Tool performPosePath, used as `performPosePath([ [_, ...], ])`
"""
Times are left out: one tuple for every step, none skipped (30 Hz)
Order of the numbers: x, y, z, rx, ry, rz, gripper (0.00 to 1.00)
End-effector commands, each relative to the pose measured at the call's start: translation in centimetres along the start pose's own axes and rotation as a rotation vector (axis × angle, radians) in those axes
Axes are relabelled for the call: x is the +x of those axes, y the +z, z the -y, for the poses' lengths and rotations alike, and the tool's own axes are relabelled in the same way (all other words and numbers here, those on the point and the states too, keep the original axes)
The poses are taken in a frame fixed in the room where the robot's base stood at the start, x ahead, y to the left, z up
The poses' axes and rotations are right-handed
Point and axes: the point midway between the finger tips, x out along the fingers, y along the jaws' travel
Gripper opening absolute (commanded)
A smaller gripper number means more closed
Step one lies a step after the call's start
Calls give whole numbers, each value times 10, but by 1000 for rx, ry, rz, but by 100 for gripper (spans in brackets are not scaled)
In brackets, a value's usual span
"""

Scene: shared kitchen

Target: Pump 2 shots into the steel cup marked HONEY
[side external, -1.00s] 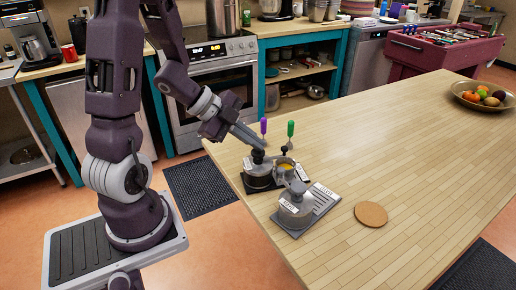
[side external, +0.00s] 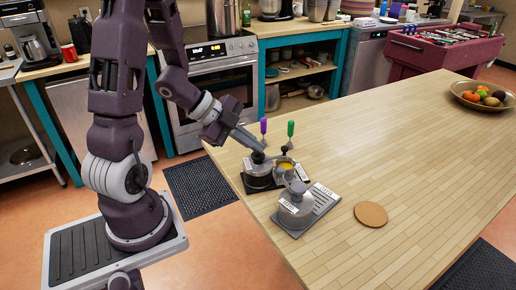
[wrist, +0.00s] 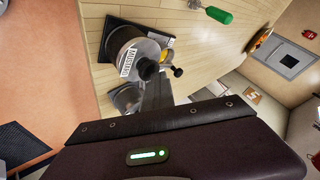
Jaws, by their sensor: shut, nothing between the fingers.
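Two grey pump dispensers stand on the near left end of the wooden table. The back dispenser (side external: 259,176) has a black knob on top and sits on a dark base; it also shows in the wrist view (wrist: 124,43) with a white label. The front dispenser (side external: 294,210) has a white label on its side. A small cup with yellow inside (side external: 285,169) is beside the back dispenser. I cannot read HONEY on any label for certain. My gripper (side external: 258,148) is shut and empty, its tips at or just above the back dispenser's black knob (wrist: 148,69); contact is unclear.
A purple-handled tool (side external: 264,126) and a green-handled tool (side external: 291,129) stand behind the dispensers. A round cork mat (side external: 371,214) lies to the right. A fruit bowl (side external: 463,99) is far right. The middle of the table (side external: 390,150) is clear.

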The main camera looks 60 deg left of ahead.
Motion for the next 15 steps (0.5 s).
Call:
performPosePath([
  [-1,0,0,1,0,2,0],
  [-2,-1,2,1,0,2,0],
  [-4,-2,4,4,-1,2,0],
  [-6,-4,5,4,-2,2,0],
  [-8,-5,6,3,-2,3,0],
  [-10,-6,8,4,-2,3,0],
  [-12,-7,9,3,-2,4,0],
  [-13,-9,10,3,-2,3,0],
  [-16,-10,12,3,-2,2,0],
  [-17,-12,13,4,-1,2,0],
  [-18,-13,14,4,-2,2,0],
  [-20,-14,15,3,-2,2,0],
  [-21,-14,16,3,-1,2,0],
  [-22,-15,16,3,-1,2,0],
  [-22,-15,17,1,-1,2,0],
])
